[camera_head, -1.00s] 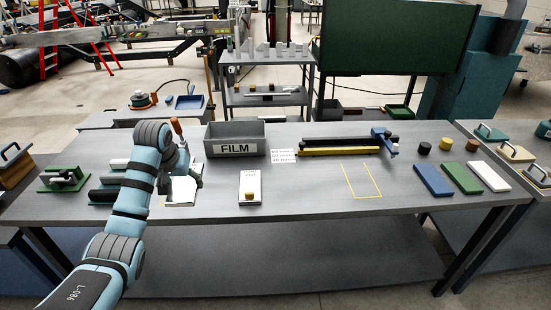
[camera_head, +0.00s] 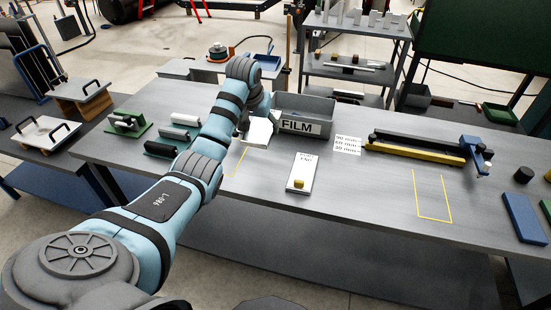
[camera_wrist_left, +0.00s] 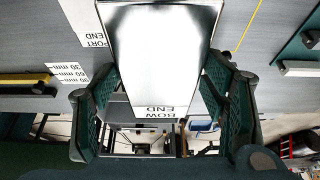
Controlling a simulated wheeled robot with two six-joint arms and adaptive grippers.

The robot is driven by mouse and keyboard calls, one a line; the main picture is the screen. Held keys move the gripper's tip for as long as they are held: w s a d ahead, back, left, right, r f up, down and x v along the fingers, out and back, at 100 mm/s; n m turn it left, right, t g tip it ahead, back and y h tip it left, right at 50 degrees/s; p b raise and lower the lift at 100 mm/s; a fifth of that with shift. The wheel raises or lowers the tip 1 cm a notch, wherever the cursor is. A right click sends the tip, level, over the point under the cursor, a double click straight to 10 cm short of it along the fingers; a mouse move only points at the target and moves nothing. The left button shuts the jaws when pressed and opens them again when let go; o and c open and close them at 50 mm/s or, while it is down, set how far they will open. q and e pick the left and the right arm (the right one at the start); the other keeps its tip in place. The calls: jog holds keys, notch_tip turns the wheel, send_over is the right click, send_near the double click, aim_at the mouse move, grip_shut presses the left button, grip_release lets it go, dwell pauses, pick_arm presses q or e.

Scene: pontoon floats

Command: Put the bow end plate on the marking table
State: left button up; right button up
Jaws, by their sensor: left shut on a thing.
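The white bow end plate (camera_head: 258,133) shows in the head view at the end of my left arm, in front of the FILM bin. In the left wrist view the plate (camera_wrist_left: 160,50) fills the middle and its label reads BOW END. My left gripper (camera_wrist_left: 162,85) is shut on it, one finger at each side. In the head view the wrist partly hides this gripper (camera_head: 243,124). The grey table (camera_head: 350,205) bearing yellow outlines lies below; the exact gap under the plate cannot be told. My right gripper is not in view.
The FILM bin (camera_head: 303,117) stands just behind the plate. A yellow outline (camera_head: 433,197) at the right is empty. Black and green holders (camera_head: 170,137) stand left of my arm.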

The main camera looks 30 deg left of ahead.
pick_arm(q)
notch_tip(320, 180, down, 7)
jog(key=b, duration=0.1)
send_over(265, 168)
jog(key=f, duration=0.4)
jog(key=s+f, duration=0.1)
jog(key=f, duration=0.1)
jog(key=shift+d, duration=0.25)
jog(key=f+b, duration=0.1)
jog(key=f, duration=0.2)
jog(key=shift+s, duration=0.2)
jog(key=shift+s+f, duration=0.1)
jog(key=shift+f, duration=0.05)
jog(key=o, duration=1.3)
jog(key=shift+f, duration=0.1)
jog(key=shift+c, duration=0.2)
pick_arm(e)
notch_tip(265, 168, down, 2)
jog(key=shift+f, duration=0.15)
